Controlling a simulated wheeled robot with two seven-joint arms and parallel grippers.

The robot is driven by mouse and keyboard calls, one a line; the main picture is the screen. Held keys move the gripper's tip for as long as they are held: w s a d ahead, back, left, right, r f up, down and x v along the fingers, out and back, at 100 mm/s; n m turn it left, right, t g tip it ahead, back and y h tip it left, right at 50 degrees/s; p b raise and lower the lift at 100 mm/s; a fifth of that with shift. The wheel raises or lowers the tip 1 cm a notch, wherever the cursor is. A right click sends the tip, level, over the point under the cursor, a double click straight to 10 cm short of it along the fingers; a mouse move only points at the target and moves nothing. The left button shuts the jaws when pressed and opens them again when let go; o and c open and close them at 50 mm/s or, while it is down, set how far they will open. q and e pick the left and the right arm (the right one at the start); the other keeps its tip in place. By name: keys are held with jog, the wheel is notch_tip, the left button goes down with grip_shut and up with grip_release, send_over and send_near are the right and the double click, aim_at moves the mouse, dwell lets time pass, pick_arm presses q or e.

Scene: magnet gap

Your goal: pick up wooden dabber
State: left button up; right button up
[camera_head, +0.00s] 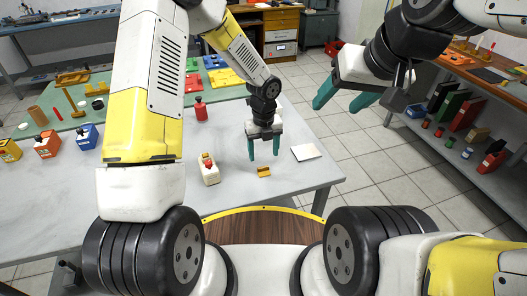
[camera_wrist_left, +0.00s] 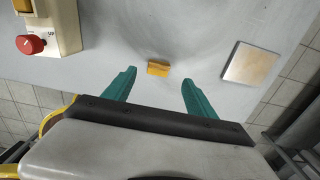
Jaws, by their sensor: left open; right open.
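A small orange-yellow block (camera_head: 264,171), which may be the wooden dabber, lies on the grey table near its front right edge. It also shows in the left wrist view (camera_wrist_left: 158,68), between and just beyond my left fingertips. My left gripper (camera_head: 264,156) points down above the block, with its teal fingers open and apart on either side. I cannot tell the exact height left over the table. A wooden mallet-like piece (camera_head: 73,101) stands on the green mat at the far left. My right gripper (camera_head: 337,105) is open and empty, up over the floor right of the table.
A cream box with a red knob (camera_head: 209,170) stands left of the block. A pale square plate (camera_head: 305,152) lies to the right. A red bottle (camera_head: 201,109) stands behind. Coloured trays lie on the green mat (camera_head: 110,115). The table edge is close on the right.

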aim_at(264, 168)
pick_arm(q)
jog(key=f, duration=0.7)
jog(key=shift+s, duration=0.2)
jog(key=shift+r, duration=0.1)
jog(key=c, duration=1.4)
jog(key=shift+r, duration=0.1)
jog(key=shift+r, duration=0.6)
notch_tip(264, 168, up, 2)
jog(key=shift+r, duration=0.2)
jog(key=s+r, duration=0.1)
jog(key=s, duration=1.5)
jog(key=shift+r, duration=0.1)
